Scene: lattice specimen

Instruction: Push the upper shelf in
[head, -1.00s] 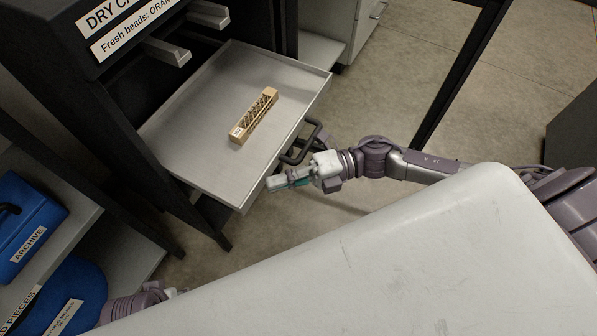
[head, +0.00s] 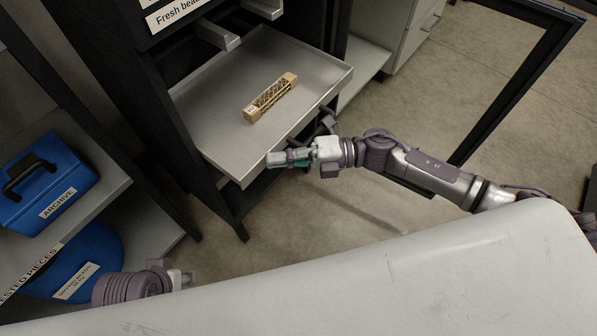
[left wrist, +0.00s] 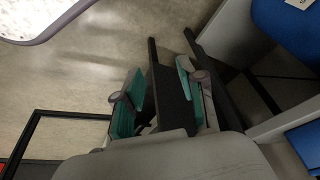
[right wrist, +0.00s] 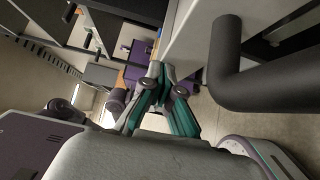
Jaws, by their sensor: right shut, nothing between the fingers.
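The pulled-out shelf (head: 215,135) is a shallow grey metal tray sticking out of a dark cabinet. A tan lattice specimen (head: 270,98) lies on it. The shelf has a dark handle (head: 326,124) on its front, partly hidden by my right gripper (head: 270,158). That gripper is shut and empty, at the shelf's front edge; I cannot tell whether it touches. In the right wrist view its fingertips (right wrist: 157,70) are together, with the handle (right wrist: 232,60) large at right. My left gripper (left wrist: 160,85) is open and empty, low at left, away from the shelf.
Empty support rails (head: 218,35) show above the shelf in the cabinet. A side rack at left holds a blue ARCHIVE box (head: 45,185) and a blue bin (head: 75,262). A white surface (head: 400,265) fills the foreground. Open floor (head: 420,90) lies to the right.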

